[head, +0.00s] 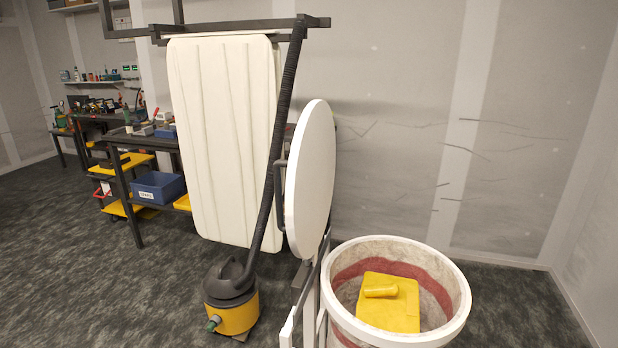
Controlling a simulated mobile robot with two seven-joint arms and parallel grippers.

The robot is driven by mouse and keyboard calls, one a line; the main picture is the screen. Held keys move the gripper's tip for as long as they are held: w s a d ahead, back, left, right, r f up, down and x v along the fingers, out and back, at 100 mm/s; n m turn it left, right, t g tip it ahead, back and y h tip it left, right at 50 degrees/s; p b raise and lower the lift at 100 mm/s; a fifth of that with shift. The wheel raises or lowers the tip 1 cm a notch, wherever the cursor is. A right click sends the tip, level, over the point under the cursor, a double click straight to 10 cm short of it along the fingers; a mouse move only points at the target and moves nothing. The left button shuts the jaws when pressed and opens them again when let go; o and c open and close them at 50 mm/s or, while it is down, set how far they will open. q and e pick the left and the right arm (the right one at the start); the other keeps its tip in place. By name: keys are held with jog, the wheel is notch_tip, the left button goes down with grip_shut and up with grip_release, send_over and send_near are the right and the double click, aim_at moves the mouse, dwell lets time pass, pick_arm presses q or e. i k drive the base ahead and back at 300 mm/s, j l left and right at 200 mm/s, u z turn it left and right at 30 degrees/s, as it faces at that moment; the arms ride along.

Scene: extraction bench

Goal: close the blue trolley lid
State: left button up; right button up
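A round lid (312,170) stands upright, open, on the left side of a round trolley bin (454,306). The lid looks white, and I see no blue lid in the head view. A dark handle (280,190) is on the lid's left face. The bin has a wide white rim and a pale liner with a red band. A yellow object (390,307) with a raised grip lies inside it. The frame below the lid is cut off by the bottom edge. Neither of my grippers shows.
A yellow and black vacuum (232,300) stands left of the trolley, its hose (283,130) rising to a dark overhead frame. A tall cream panel (222,140) stands behind. Workbenches with a blue box (158,188) are at the left. Floor right of the bin is clear.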

aim_at(310, 165)
jog(key=i+j+z, duration=0.2)
jog(key=j, duration=0.2)
jog(key=j+z, duration=0.2)
jog(key=j, duration=0.2)
jog(key=i+j+z, duration=0.25)
jog(key=j, duration=0.15)
jog(key=j+z, duration=0.25)
jog(key=j, duration=0.15)
